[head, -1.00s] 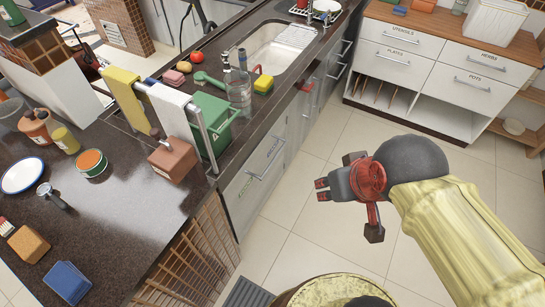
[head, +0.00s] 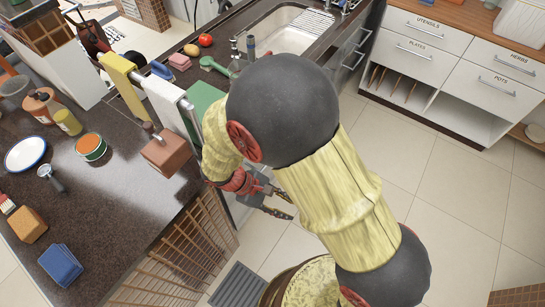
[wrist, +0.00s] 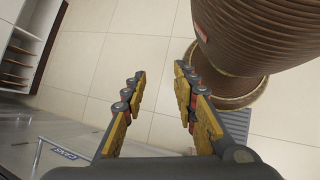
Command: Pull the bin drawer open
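A grey cabinet front (wrist: 85,128) with a pale bar handle (wrist: 37,155) and a small, partly legible label (wrist: 68,154) shows at lower left in the wrist view. It seems to be the bin drawer. I cannot tell from this view whether it is shut. In the head view my arm hides most of this front under the counter. My gripper (head: 272,202) is low in front of it, beside the counter corner. In the wrist view my gripper (wrist: 160,82) has its fingers spread with nothing between them. The handle lies left of the fingers, apart from them.
White labelled drawers (head: 490,85) stand at the back right. The tiled floor (head: 440,190) is clear.

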